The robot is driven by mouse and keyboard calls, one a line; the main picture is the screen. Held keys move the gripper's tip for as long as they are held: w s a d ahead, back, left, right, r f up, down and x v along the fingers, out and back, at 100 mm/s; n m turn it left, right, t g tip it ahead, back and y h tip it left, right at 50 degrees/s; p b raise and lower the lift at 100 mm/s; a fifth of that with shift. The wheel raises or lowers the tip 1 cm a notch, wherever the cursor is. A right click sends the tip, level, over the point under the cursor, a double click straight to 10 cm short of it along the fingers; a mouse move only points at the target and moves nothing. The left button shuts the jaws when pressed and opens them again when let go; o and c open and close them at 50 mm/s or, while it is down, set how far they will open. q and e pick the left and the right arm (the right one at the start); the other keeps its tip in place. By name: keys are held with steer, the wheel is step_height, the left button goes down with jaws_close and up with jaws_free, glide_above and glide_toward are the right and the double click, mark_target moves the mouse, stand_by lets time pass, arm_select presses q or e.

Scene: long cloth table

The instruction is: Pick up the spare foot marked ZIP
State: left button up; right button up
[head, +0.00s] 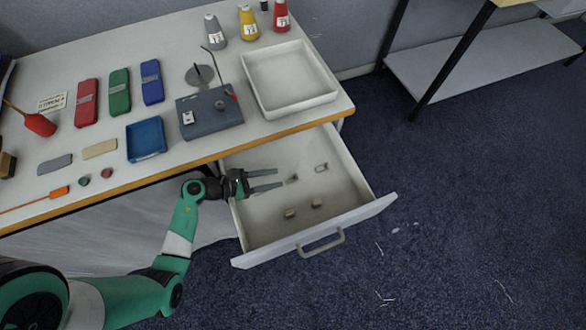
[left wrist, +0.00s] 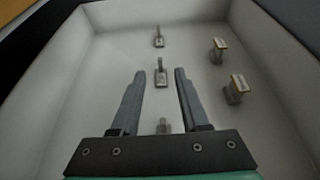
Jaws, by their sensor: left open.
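Several small metallic feet lie spread out in the open drawer (head: 262,233). My left gripper (head: 280,178) is open and reaches over the drawer from its left side. In the left wrist view one foot (left wrist: 161,72) shows between the tips of the open fingers (left wrist: 160,76), with nothing held. Another foot (left wrist: 159,37) lies beyond it, and a third (left wrist: 163,126) shows near the gripper's base, partly hidden. Two feet with tan tops (left wrist: 218,50) (left wrist: 237,88) stand to the right. No marking is legible, so I cannot tell which is ZIP. My right gripper is not in view.
The drawer's front panel (head: 316,230) and side walls surround the feet. Above the drawer, the table holds a white tray (head: 290,78), a grey box (head: 209,112), a blue tray (head: 146,139) and several bottles. Open floor lies to the right.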

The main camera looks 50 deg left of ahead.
mark_target(295, 174)
arm_select(q)
steer(key=shift+x, duration=0.95)
steer(key=b+x, duration=0.2)
steer(key=x, duration=0.3)
steer(key=shift+f, duration=0.15)
steer(key=shift+w, duration=0.4)
steer(key=shift+s+f, duration=0.1)
steer(key=shift+f, duration=0.05)
jaws_close()
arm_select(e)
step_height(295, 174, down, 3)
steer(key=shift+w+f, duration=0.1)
